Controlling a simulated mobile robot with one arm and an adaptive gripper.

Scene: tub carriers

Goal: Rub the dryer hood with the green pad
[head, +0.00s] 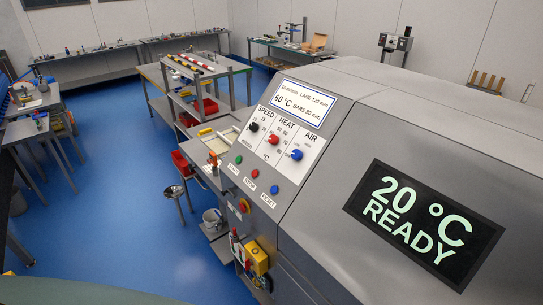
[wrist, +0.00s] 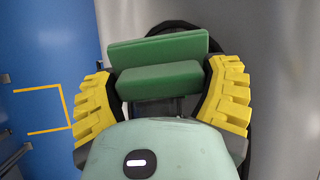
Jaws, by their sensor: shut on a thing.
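The dryer hood (head: 400,110) is the large grey metal housing filling the right of the head view. Its sloping front carries a dark display (head: 425,222) reading 20 °C READY. The green pad (wrist: 158,50) is a thick block with a stepped shape in the wrist view. My gripper (wrist: 162,78) has its yellow ribbed fingers closed on the pad from both sides. A smooth grey surface (wrist: 285,90), likely the dryer, lies beyond the pad, with a dark rounded patch behind it. I cannot tell whether the pad touches that surface. My gripper does not show in the head view.
A control panel (head: 287,137) with knobs and coloured buttons sits on the dryer's left end. A shelved bench (head: 150,75) stands behind it, and a small table (head: 30,130) at the left. Blue floor (head: 130,220) is open between them.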

